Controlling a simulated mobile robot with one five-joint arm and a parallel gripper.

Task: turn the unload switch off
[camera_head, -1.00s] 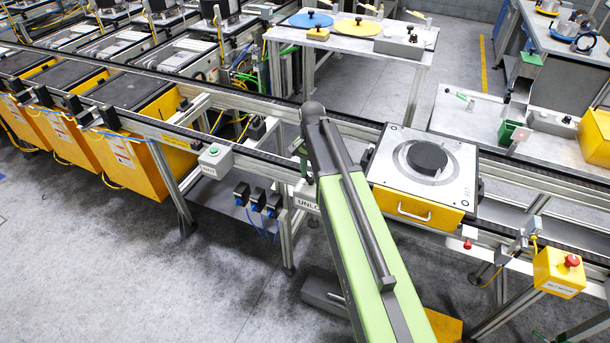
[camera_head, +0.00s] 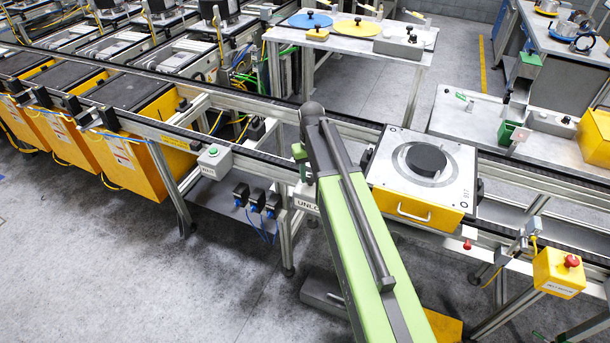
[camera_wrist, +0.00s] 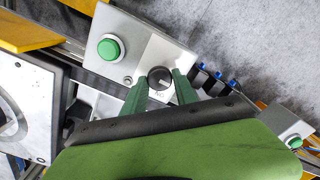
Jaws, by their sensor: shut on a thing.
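The unload switch is a round black knob (camera_wrist: 160,78) on a grey box (camera_wrist: 148,50) in the wrist view. A light mark shows on the knob, and an upside-down label lies beside it. My gripper (camera_wrist: 160,76) has one green finger on each side of the knob and is shut on it. In the head view my arm hides the knob. There, part of a green finger of my gripper (camera_head: 299,153) shows left of the arm, above the partly covered "UNLO..." label (camera_head: 306,207).
A green push button (camera_wrist: 109,48) sits on the same box as the knob. A yellow pallet with a black disc (camera_head: 408,205) stands on the conveyor right of my arm. A yellow box with a red button (camera_head: 559,274) is at the right.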

